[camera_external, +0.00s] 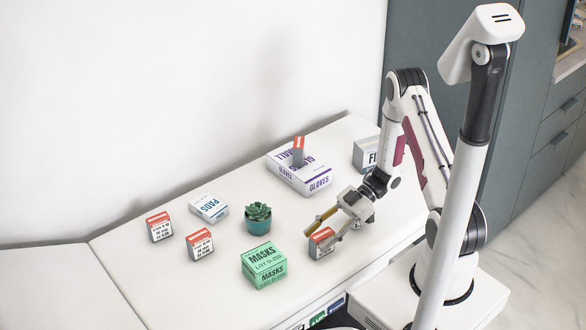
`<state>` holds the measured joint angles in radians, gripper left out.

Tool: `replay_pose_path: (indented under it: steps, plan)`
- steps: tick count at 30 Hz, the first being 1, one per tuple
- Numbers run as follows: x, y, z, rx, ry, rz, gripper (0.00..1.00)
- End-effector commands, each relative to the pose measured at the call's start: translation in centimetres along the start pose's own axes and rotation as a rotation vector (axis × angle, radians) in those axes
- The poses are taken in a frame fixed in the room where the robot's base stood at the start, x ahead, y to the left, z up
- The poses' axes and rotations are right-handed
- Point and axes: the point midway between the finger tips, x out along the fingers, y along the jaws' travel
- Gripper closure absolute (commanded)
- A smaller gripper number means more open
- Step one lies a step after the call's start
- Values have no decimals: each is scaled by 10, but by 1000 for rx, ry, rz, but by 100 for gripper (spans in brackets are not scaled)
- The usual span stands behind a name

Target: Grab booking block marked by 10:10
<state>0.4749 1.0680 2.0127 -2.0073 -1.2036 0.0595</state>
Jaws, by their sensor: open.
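Several small white booking blocks with red tops are in view, and their printed times are too small to read. One block (319,250) stands on the counter right at the tips of my gripper (324,231). My gripper is open, its two fingers reaching down and left over this block. I cannot tell whether the block is fully between the fingers or touched by them. Two more blocks stand on the left, one farther back (160,230) and one nearer (201,247). Another block (299,147) stands on top of the gloves box (318,182).
A green masks box (264,270) stands left of my gripper, near the front edge. A potted succulent (258,223) stands behind it. A white pads box (209,208) lies at the back left. Another white box (364,154) is behind my arm. The left part of the counter (120,275) is clear.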

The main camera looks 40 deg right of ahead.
Motion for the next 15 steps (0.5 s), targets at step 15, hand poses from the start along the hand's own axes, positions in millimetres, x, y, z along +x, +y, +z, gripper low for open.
replay_pose_path:
  steps: [15]
  plan:
    - [1,0,0,0,0,0,60]
